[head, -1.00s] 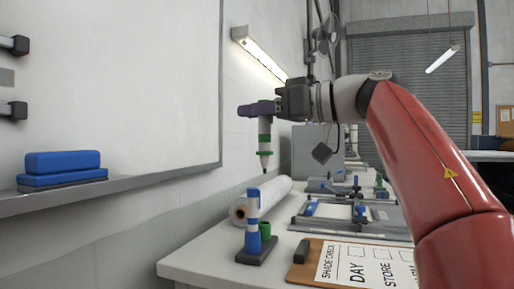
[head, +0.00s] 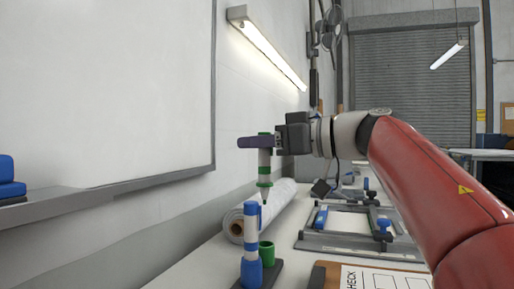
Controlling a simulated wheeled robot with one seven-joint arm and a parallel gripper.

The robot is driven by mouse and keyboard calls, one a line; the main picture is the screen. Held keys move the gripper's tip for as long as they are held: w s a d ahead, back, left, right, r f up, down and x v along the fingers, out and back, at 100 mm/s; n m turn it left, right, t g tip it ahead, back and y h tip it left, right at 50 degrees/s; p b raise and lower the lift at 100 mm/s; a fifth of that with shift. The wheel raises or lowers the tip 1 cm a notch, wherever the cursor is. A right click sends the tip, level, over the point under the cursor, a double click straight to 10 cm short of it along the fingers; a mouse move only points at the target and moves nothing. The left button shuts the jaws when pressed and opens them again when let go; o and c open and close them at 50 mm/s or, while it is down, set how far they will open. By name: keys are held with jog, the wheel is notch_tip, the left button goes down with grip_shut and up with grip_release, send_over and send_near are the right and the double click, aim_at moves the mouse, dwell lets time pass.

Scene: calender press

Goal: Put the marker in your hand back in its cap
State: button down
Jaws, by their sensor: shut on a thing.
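My gripper (head: 262,142), with purple fingers, is shut on a white marker (head: 264,160) with green bands. The marker hangs upright, its dark tip pointing down. Below it, an open green cap (head: 267,252) stands on a dark stand (head: 270,273) at the near edge of the bench. The marker's tip is apart from the cap and appears nearly above it; the exact depth offset is hard to tell. A blue-and-white marker (head: 251,238) stands upright in the same stand, just left of the green cap.
A white roll (head: 236,224) lies behind the stand along the wall. A clipboard (head: 330,275) lies to the right, and a grey frame fixture (head: 365,235) with blue parts sits farther back. A whiteboard (head: 110,90) with a ledge (head: 110,197) is at the left.

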notch_tip(320, 180, down, 6)
jog(key=b, duration=0.1)
jog(key=shift+b, duration=0.35)
jog(key=shift+d+p, duration=0.1)
jog(key=shift+p, duration=0.75)
dwell(1.4)
jog(key=shift+f+b, duration=1.1)
jog(key=shift+f, duration=1.2)
jog(key=c, duration=1.2)
grip_release()
jog(key=shift+d, duration=0.1)
